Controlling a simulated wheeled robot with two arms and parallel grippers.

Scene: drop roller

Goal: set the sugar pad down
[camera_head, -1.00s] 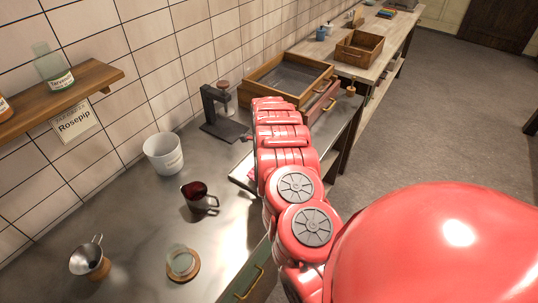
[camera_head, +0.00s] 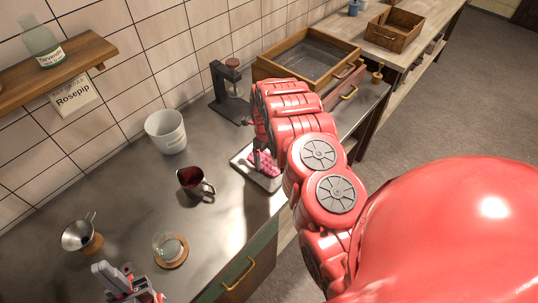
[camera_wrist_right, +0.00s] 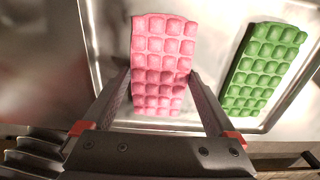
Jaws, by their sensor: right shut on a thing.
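The pink sugar pad (camera_wrist_right: 160,50), a block of small bumpy squares, is between the two fingers of my right gripper (camera_wrist_right: 158,82), which is shut on it. The pad is over the metal tray (camera_wrist_right: 102,45); I cannot tell whether it touches the tray's floor. A green pad (camera_wrist_right: 263,68) lies in the same tray, to the right of the pink one. In the head view the pink pad (camera_head: 265,165) shows beside my right arm, which hides part of the tray (camera_head: 243,166). My left gripper (camera_head: 125,284) is at the bottom left, its jaws unclear.
A dark red-filled jug (camera_head: 192,183), white bucket (camera_head: 166,131), glass on a round coaster (camera_head: 171,249) and metal funnel (camera_head: 77,236) stand on the counter. A black press stand (camera_head: 226,95) and wooden box (camera_head: 308,60) are behind the tray. Counter between jug and funnel is clear.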

